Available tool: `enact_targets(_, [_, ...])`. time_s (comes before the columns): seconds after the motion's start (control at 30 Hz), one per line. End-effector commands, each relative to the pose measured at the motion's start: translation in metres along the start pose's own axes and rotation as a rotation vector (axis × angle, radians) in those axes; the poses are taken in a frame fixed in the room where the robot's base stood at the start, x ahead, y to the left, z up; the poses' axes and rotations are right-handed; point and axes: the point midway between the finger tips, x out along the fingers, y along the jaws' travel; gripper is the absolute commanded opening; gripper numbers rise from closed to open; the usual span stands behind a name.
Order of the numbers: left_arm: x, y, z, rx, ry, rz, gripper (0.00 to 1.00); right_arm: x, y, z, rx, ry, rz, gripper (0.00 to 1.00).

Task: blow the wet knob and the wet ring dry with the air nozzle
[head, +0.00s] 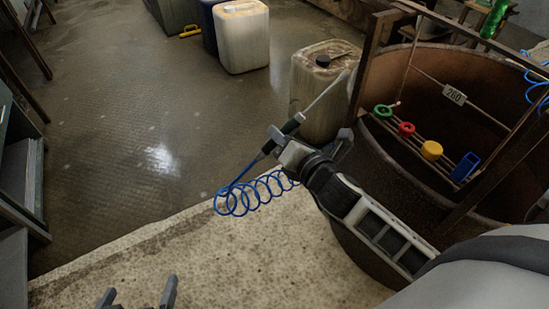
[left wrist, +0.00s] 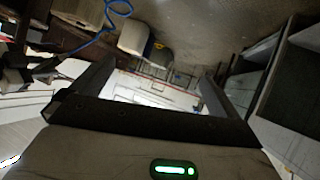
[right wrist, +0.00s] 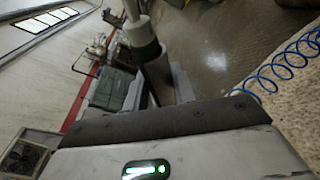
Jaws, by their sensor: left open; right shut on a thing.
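My right gripper (head: 305,139) is shut on the air nozzle (head: 321,100), a thin pale wand with a dark green collar and a coiled blue hose (head: 241,200). The wand tilts up toward the rack. In the right wrist view the nozzle (right wrist: 140,35) shows between the fingers. On the rack's slatted rail sit a green ring (head: 383,111), a red ring-like piece (head: 405,129), a yellow knob (head: 431,150) and a blue frame-like piece (head: 466,167). I cannot tell which are wet. My left gripper (head: 138,296) is open and empty at the bottom edge.
The rail hangs inside a large rusty tub (head: 385,185) with wooden posts and a "260" tag (head: 454,94). A dirty jerrycan (head: 312,82) stands beside the tub, behind the nozzle. A white jerrycan (head: 242,38) stands farther back. Shelves (head: 18,190) line the left. The middle floor is clear.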

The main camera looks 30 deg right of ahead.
Motion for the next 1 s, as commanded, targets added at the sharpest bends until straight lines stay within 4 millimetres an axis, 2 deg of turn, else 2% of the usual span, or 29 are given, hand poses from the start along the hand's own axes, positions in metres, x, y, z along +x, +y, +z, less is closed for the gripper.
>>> enact_targets(0.2, [-0.002, 0.000, -0.001, -0.005, -0.011, -0.002, 1.00, 0.023, -0.035, -0.028, 0.494, 0.047, 0.151, 0.15])
enact_targets(0.4, [-0.002, 0.000, 0.000, -0.008, -0.018, -0.004, 1.00, 0.026, -0.053, -0.052, 0.710, 0.136, 0.244, 0.15])
enact_targets(0.5, [-0.002, 0.000, -0.001, -0.009, -0.016, -0.004, 1.00, 0.025, -0.057, -0.060, 0.749, 0.167, 0.265, 0.15])
enact_targets(0.63, [-0.001, -0.001, 0.000, -0.009, -0.015, -0.005, 1.00, 0.025, -0.063, -0.059, 0.765, 0.180, 0.275, 0.15])
enact_targets(1.0, [0.004, -0.002, 0.003, -0.003, -0.002, -0.006, 1.00, 0.026, -0.092, -0.031, 0.761, 0.180, 0.276, 0.15])
